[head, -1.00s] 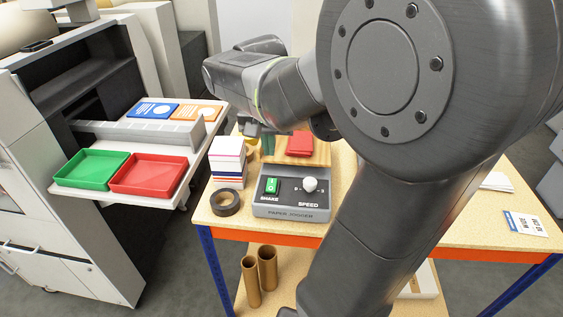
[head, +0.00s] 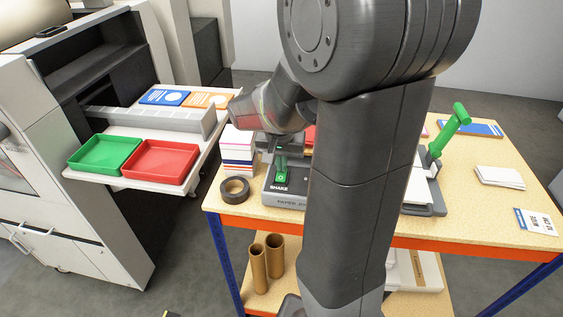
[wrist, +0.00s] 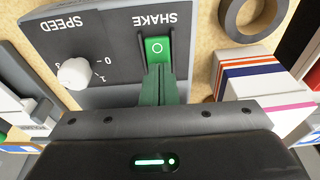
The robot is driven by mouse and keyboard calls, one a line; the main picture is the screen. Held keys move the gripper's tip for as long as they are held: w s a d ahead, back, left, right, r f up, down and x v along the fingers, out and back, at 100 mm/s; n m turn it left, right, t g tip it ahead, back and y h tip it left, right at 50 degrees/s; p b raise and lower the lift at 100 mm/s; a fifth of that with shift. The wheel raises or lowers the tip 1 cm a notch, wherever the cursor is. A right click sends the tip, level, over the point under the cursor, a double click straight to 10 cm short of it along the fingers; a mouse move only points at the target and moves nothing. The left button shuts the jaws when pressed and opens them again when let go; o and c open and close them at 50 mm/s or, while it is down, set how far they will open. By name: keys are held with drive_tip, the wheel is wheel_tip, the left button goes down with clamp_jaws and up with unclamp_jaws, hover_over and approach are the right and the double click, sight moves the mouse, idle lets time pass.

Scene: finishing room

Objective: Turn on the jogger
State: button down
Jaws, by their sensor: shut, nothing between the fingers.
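The paper jogger (head: 270,195) is a grey box on the table, partly hidden behind my arm in the head view. In the wrist view its panel (wrist: 118,47) carries a green rocker switch (wrist: 157,48) under the word SHAKE and a white SPEED knob (wrist: 75,73). My gripper (wrist: 161,72) is shut and empty. Its green fingertips lie at the lower edge of the switch in the wrist view; I cannot tell whether they touch it. In the head view my gripper (head: 282,165) is over the switch (head: 281,177).
A tape roll (head: 235,190) and a stack of paper pads (head: 239,158) stand left of the jogger. A green-handled tool (head: 450,132) stands on the right. Green (head: 104,155) and red (head: 160,160) trays lie on the machine shelf at left.

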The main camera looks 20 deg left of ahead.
drive_tip(key=shift+w+p, duration=0.1)
drive_tip(key=shift+p, duration=0.35)
drive_tip(key=shift+g+p, duration=0.4)
drive_tip(key=shift+g, duration=0.1)
drive_tip(key=shift+f+b, duration=0.3)
drive_tip(key=shift+s+d+f, duration=0.1)
drive_tip(key=shift+s, duration=0.1)
drive_tip(key=shift+s+d, duration=0.15)
drive_tip(key=shift+s, duration=0.5)
